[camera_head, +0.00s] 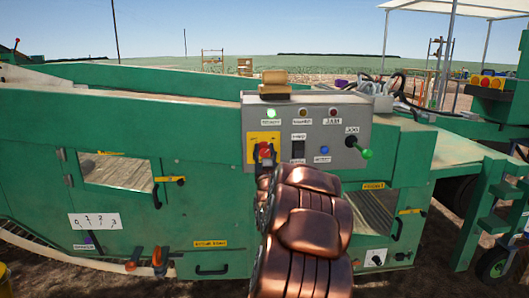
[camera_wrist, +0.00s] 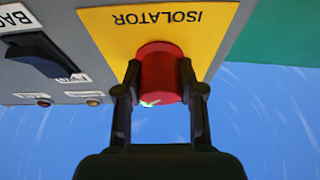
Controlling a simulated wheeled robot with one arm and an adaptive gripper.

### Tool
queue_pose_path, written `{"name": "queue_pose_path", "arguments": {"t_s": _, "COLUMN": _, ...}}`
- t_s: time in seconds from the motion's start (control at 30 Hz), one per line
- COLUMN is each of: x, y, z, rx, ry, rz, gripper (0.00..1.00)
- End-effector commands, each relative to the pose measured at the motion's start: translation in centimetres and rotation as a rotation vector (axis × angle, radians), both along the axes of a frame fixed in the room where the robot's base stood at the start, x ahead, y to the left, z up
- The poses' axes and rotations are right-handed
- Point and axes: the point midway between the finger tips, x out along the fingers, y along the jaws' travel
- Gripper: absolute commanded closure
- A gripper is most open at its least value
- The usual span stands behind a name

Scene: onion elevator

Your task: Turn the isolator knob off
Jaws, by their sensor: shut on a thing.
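The isolator knob is red (camera_wrist: 158,68) and sits on a yellow plate (camera_wrist: 205,40) lettered ISOLATOR, which appears upside down in the wrist view. In the head view the knob (camera_head: 264,149) shows on the yellow plate at the left of the grey control panel (camera_head: 345,110). My gripper (camera_wrist: 160,88) is shut on the knob, with one finger on each side of it. In the head view my copper-coloured arm reaches up to the knob and hides the area below it. The knob's exact turn angle cannot be told.
A black switch (camera_head: 298,149) stands just right of the isolator plate. A green-ended jog lever (camera_head: 366,153) sticks out at the panel's right. A lit green lamp (camera_head: 271,113) is above the plate, and an orange-brown block (camera_head: 275,84) sits on the panel top.

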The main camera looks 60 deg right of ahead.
Motion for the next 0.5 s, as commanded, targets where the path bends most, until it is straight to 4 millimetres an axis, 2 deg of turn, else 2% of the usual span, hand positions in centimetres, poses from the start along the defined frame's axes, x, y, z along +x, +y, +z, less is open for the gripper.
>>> {"name": "queue_pose_path", "arguments": {"t_s": 0.1, "x": 0.01, "y": 0.02, "z": -0.01, "rx": 0.0, "ry": 0.0, "rz": 0.0, "gripper": 0.97}}
{"name": "queue_pose_path", "arguments": {"t_s": 0.5, "x": -0.03, "y": -0.01, "z": -0.11, "rx": -0.065, "ry": 0.081, "rz": 0.0, "gripper": 0.97}}
